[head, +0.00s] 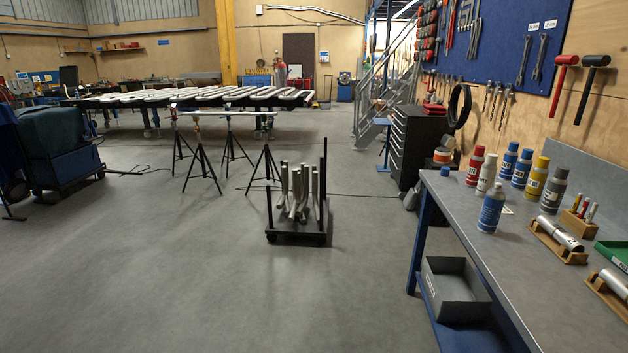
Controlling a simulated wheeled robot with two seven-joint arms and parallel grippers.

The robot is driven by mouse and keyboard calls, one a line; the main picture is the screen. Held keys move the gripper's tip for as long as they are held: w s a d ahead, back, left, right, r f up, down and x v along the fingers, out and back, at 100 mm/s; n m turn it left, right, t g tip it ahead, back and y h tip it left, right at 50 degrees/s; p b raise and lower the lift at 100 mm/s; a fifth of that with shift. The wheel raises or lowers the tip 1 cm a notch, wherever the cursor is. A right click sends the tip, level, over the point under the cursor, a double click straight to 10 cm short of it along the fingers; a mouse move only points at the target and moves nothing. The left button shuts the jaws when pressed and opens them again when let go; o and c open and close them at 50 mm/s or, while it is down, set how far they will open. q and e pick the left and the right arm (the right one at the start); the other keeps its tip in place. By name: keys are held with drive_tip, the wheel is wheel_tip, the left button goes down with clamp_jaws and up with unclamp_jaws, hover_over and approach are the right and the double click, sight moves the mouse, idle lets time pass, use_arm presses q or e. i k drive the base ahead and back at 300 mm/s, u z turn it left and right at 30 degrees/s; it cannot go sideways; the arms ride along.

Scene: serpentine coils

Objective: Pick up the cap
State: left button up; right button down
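A small blue cap (445,172) sits near the far left corner of the grey workbench (545,290) at the right. A blue and white spray can (491,208) stands upright on the bench, nearer than the cap and to its right. Neither of my grippers is in view, and nothing is seen touching the cap.
A marker holder (578,224) is farther right. A black cart (298,236) with metal tubes stands mid-floor. The floor (250,310) before the bench is clear.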

sight(445, 171)
drive_tip(key=u, duration=0.15)
drive_tip(key=i, duration=2.1)
drive_tip(key=z, duration=0.6)
drive_tip(key=i, duration=0.95)
drive_tip(key=z, duration=1.75)
drive_tip(key=i, duration=0.75)
drive_tip(key=z, duration=0.55)
